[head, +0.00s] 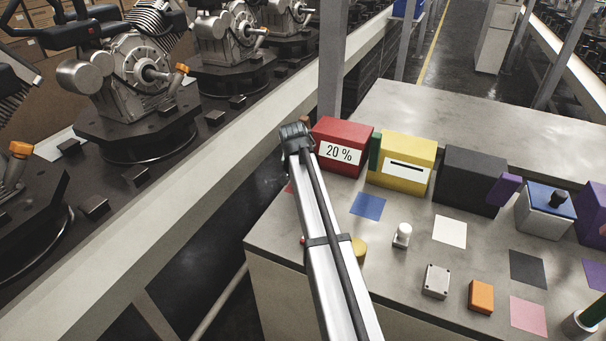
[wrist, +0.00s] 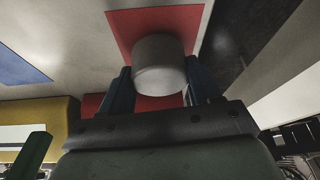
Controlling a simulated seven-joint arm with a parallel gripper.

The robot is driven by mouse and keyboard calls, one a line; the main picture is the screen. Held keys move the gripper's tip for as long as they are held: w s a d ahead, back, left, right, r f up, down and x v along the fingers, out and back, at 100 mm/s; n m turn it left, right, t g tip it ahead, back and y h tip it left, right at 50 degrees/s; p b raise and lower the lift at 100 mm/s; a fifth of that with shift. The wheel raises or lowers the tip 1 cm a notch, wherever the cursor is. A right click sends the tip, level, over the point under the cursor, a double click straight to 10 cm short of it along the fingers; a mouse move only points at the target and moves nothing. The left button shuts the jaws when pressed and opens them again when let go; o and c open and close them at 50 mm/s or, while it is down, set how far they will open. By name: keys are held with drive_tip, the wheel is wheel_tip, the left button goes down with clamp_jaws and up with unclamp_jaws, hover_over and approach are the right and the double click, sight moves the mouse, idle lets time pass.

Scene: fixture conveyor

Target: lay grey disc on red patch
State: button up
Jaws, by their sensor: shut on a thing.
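The grey disc (wrist: 159,66) is between the two dark fingers of my gripper (wrist: 159,88) in the wrist view. My gripper is shut on it. The red patch (wrist: 125,30) lies on the table behind the disc in that view, and the disc covers part of it. I cannot tell whether the disc touches the patch. In the head view only a sliver of the red patch (head: 289,188) shows beside my arm, and the disc is hidden.
A red box marked 20 % (head: 342,147) stands close to my gripper, with a yellow box (head: 402,164) and a black box (head: 468,181) to its right. A blue patch (head: 368,206) and a white knob (head: 402,235) are nearby. The table's left edge is close.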

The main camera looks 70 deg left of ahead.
drive_tip(key=shift+f, duration=0.55)
idle(0.4)
drive_tip(key=o, duration=1.4)
